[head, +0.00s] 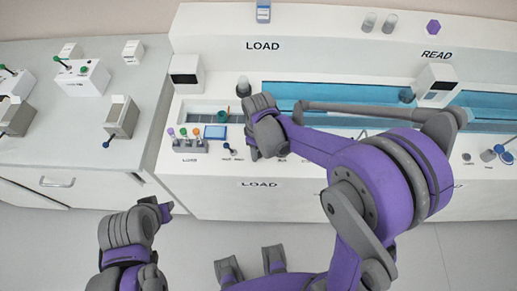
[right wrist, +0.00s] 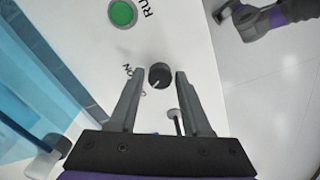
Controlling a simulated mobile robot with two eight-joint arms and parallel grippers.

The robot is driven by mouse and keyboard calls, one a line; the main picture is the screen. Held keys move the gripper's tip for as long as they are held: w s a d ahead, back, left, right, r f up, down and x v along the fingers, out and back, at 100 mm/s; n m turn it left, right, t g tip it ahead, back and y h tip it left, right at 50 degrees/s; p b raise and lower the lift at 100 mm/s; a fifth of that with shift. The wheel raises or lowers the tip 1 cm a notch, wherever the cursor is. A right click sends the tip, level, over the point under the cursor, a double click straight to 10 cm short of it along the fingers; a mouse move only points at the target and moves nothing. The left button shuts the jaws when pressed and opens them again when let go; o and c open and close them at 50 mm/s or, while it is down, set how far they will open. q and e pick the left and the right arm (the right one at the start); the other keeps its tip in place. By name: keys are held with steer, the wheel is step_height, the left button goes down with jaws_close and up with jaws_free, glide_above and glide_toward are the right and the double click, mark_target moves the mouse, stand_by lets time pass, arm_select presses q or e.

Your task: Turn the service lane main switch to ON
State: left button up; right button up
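In the right wrist view a round black knob (right wrist: 160,75) with a pale pointer mark sits on the white panel. The word ON is printed to its left, and the pointer faces down-left in that picture. My right gripper (right wrist: 155,75) is open, its two fingers on either side of the knob; I cannot tell if they touch it. In the head view my right gripper (head: 256,142) hangs over the front of the LOAD station and hides the knob. My left gripper (head: 165,210) is low at the left, in front of the counter; its finger opening does not show clearly.
A green RUN button (right wrist: 122,13) is beside the knob, and a small lever (right wrist: 177,122) stands near the right finger. A counter with several small devices (head: 82,77) stands at the left.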

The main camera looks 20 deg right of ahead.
jaws_close()
steer(key=shift+m, duration=0.3)
steer(key=m+b, duration=0.1)
steer(key=m, duration=0.2)
steer(key=m+b, duration=0.1)
steer(key=m, duration=0.4)
steer(key=shift+m, duration=0.3)
stand_by(0.5)
steer(key=shift+o, duration=1.9)
jaws_free()
steer(key=shift+b, duration=0.3)
steer(key=shift+r, duration=0.15)
